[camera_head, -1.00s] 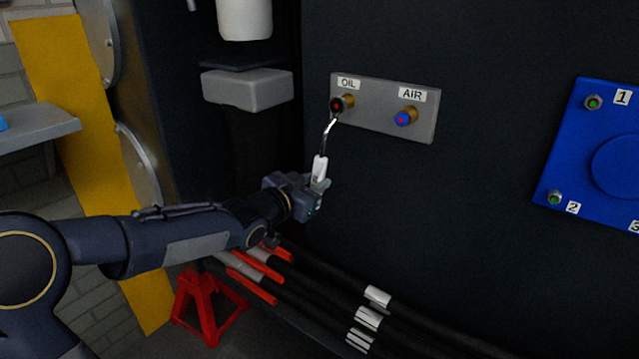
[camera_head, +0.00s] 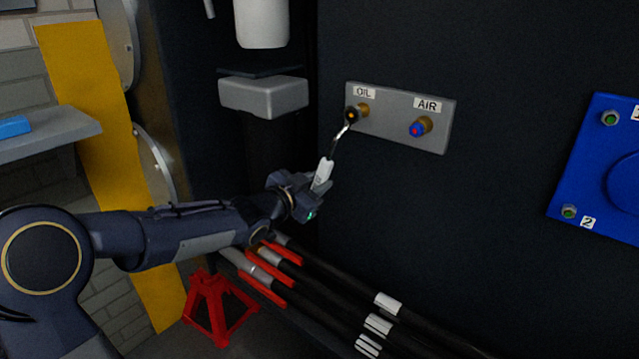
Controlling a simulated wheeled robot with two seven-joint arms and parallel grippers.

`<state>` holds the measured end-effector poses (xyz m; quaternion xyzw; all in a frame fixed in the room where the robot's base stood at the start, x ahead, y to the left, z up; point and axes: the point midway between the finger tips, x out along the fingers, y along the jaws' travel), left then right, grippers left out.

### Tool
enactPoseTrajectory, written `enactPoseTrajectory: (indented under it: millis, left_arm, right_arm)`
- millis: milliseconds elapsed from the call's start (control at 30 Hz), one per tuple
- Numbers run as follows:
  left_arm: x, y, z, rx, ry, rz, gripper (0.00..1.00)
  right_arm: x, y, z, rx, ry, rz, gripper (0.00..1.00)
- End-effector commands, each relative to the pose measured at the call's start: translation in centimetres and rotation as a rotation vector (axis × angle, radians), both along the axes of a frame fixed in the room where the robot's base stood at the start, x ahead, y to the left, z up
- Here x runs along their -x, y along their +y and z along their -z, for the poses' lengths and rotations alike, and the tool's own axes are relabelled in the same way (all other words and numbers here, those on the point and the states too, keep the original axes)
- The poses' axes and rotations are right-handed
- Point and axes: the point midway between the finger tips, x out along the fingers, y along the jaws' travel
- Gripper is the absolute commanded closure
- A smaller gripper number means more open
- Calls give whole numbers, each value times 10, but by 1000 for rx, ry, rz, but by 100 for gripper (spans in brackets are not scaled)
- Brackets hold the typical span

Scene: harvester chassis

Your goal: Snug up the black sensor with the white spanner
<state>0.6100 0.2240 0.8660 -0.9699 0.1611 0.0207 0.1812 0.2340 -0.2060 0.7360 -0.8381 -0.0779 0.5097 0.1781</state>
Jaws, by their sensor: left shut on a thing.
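The black sensor (camera_head: 351,114) sits at the brass fitting under the OIL label, on the left of the grey plate (camera_head: 388,128). The white spanner (camera_head: 322,174) has a white handle and a thin metal shank that rises to the sensor. Its head is at or around the sensor; I cannot tell how well it is seated. My left gripper (camera_head: 312,187) is shut on the white handle, below and left of the plate. My right gripper is not in view.
A blue sensor (camera_head: 417,129) sits under the AIR label, right of the black one. A blue panel (camera_head: 600,170) is on the right. Black hoses with white bands (camera_head: 387,302) and a red stand (camera_head: 215,310) are below. A grey box (camera_head: 263,96) is at upper left.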

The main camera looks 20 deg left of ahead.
Motion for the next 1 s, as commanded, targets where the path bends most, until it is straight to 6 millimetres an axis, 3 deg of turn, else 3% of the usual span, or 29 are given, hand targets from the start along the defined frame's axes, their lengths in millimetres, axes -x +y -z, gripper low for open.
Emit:
enactPoseTrajectory:
  millis: [567, 1000]
  left_arm:
    - [3, -5, 0, 32, 8, 1, 100]
    - [21, 2, -1, 31, 7, -1, 100]
  right_arm:
    - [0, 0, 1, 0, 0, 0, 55]
    - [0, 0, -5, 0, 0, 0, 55]
